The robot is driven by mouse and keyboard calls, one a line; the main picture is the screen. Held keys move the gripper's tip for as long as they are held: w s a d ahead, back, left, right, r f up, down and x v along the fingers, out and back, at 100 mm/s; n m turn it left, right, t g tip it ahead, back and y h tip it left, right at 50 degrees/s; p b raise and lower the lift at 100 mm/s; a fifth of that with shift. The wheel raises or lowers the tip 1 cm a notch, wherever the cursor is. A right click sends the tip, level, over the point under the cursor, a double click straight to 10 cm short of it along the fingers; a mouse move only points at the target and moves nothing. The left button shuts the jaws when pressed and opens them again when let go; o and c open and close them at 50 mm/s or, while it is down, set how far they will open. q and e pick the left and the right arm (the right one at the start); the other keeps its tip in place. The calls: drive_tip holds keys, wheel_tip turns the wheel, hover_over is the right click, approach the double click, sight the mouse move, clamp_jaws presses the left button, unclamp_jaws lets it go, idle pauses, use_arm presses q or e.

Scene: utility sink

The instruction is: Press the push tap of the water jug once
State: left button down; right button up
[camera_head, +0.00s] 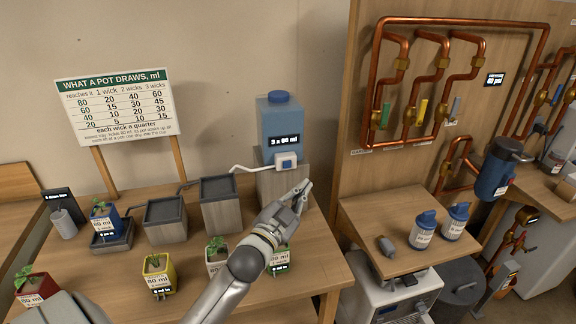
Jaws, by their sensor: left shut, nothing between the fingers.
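The water jug (282,115) is a blue translucent container with a dark blue cap and a black label reading "3 x 80 ml". It stands on a grey wooden block (268,185) at the back of the bench. Its push tap (286,161) is a white block with a blue front face, low on the jug's front. My left gripper (306,187) comes up from the lower left and is shut and empty. Its tips show just below and right of the tap, and a gap shows between them in the picture. My right gripper is not in view.
A white tube runs left from the tap to a raised grey tray (220,189), with lower trays (165,215) beyond. Several potted plants, including a yellow pot (159,275), stand along the front. A sign (115,107) stands behind; a wooden panel with copper pipes (385,80) is right.

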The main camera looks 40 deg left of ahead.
sight(289, 168)
use_arm(q)
drive_tip(key=w+a+b, duration=0.1)
drive_tip(key=w+a, duration=0.4)
drive_tip(key=a, duration=0.1)
drive_tip(key=shift+w+a+b, duration=0.2)
drive_tip(key=shift+w+b, duration=0.05)
drive_tip(key=shift+b, duration=0.05)
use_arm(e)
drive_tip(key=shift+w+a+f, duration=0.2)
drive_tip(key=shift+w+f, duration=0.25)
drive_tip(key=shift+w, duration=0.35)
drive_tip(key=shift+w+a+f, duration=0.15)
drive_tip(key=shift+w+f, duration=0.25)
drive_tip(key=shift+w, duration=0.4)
use_arm(q)
drive_tip(key=shift+a, duration=0.1)
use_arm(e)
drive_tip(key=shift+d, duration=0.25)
use_arm(q)
drive_tip(key=shift+w+a, duration=0.25)
drive_tip(key=shift+w, duration=0.05)
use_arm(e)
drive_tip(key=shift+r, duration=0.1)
